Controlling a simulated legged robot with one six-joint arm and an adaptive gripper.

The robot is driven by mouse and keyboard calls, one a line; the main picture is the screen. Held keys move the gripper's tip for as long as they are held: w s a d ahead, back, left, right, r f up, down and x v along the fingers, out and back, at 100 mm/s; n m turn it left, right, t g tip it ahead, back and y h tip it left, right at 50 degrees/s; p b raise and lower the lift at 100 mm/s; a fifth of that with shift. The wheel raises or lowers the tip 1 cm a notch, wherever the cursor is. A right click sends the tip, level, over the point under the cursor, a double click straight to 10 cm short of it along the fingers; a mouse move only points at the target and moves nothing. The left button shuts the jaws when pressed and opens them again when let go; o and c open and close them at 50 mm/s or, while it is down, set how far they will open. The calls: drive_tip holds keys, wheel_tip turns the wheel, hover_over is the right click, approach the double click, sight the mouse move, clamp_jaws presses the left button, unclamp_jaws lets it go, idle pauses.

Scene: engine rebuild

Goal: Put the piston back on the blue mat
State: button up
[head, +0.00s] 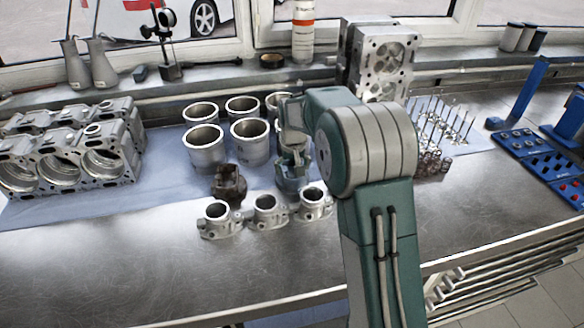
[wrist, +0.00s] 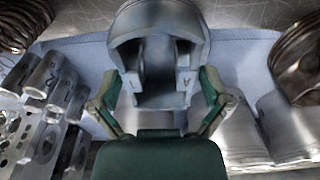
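A grey piston (wrist: 165,45) fills the upper middle of the wrist view, its open skirt side facing the camera. My gripper (wrist: 160,88) has one finger against each side of the skirt, and it looks shut on the piston. In the head view my gripper (head: 292,178) points down at the front part of the blue mat (head: 160,185), just behind the small metal housings. The piston is hard to make out there, partly hidden by my gripper and wrist. I cannot tell whether it touches the mat.
Several open cylinder liners (head: 205,148) stand behind and left of my gripper. A dark brown part (head: 229,183) lies to its left. Small metal housings (head: 266,210) stand in front. An engine block (head: 75,150) sits at the left. The bare bench front (head: 130,270) is clear.

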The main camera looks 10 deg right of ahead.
wheel_tip(320, 180, up, 12)
drive_tip(key=s+f, duration=0.1)
drive_tip(key=s+r+t, duration=0.1)
drive_tip(key=s+r, duration=0.5)
drive_tip(key=s, duration=0.2)
drive_tip(key=s+f+t, duration=0.2)
drive_tip(key=s+t, duration=0.1)
drive_tip(key=s, duration=2.3)
drive_tip(key=shift+s, duration=0.15)
